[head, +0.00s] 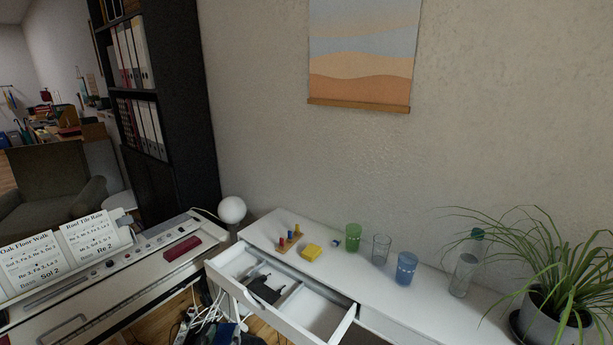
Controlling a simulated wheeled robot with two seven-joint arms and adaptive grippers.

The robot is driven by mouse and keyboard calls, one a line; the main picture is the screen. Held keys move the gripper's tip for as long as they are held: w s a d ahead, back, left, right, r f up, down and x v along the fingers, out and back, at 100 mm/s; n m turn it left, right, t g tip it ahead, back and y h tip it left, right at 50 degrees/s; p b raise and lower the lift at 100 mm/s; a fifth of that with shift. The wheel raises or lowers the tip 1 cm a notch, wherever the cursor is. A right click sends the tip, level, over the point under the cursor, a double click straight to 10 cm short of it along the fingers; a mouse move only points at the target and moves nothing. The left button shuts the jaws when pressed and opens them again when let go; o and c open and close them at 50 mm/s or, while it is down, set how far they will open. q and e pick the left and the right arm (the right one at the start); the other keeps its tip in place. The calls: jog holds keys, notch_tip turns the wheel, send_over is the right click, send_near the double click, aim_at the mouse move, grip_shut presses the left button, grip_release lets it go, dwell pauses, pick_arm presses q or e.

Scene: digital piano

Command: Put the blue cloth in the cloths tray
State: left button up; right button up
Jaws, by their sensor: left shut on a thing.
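My left gripper (236,322) shows only as a small dark shape at the bottom edge, in front of and below the open drawer. It is shut. A dark blue patch (225,329) at its fingers looks like the blue cloth; it is dim and cut off by the frame, so its outline is hard to tell. No cloths tray can be made out for certain. My right gripper is not in view.
A white drawer (337,329) stands open, with a black item (264,289) in its left part. The white desk above holds a peg toy (288,240), a yellow block (312,251), a green cup (353,238), a blue cup (405,270), a bottle (465,272) and a plant (555,310). A piano (100,290) stands left.

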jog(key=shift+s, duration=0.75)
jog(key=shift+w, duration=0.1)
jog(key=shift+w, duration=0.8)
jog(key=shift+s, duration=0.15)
